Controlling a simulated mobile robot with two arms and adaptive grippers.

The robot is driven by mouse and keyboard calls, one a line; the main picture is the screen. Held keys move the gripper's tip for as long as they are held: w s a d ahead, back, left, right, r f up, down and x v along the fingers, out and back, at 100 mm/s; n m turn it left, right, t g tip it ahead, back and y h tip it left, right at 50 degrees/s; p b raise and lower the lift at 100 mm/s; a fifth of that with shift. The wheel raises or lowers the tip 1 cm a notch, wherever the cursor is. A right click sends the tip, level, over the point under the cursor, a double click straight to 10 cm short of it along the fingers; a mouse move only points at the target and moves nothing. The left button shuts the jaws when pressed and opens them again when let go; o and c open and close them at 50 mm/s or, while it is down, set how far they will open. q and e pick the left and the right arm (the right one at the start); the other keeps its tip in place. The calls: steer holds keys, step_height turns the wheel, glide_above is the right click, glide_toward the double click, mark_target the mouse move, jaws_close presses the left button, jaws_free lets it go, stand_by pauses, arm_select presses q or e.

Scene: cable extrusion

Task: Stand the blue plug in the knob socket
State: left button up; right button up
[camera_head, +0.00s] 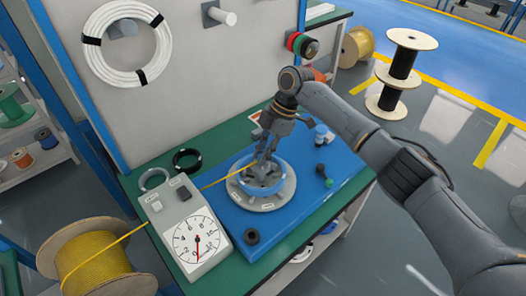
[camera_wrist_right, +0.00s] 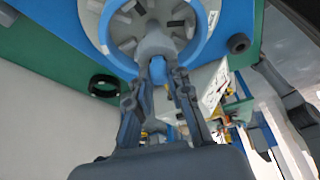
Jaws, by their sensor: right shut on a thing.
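My right gripper (camera_wrist_right: 165,72) is shut on a small blue piece, which looks like the blue plug (camera_wrist_right: 157,70), mostly hidden by the fingers. The fingertips are at a grey boss (camera_wrist_right: 155,43), seemingly the knob socket, by the rim of the blue ring (camera_wrist_right: 112,35). I cannot tell how far the plug is seated. In the head view, my right gripper (camera_head: 264,163) reaches down over the blue ring (camera_head: 262,188) on its round grey base (camera_head: 283,197), and its tips are hard to make out. My left gripper is not in view.
A pale blue upright piece (camera_head: 320,132) and a dark piece with a green end (camera_head: 324,174) are right of the base. A dial box (camera_head: 190,232) and yellow cable (camera_head: 215,182) are left.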

steer(key=o, duration=0.9)
steer(key=shift+o, duration=0.2)
step_height(320, 180, up, 8)
steer(key=p, duration=0.7)
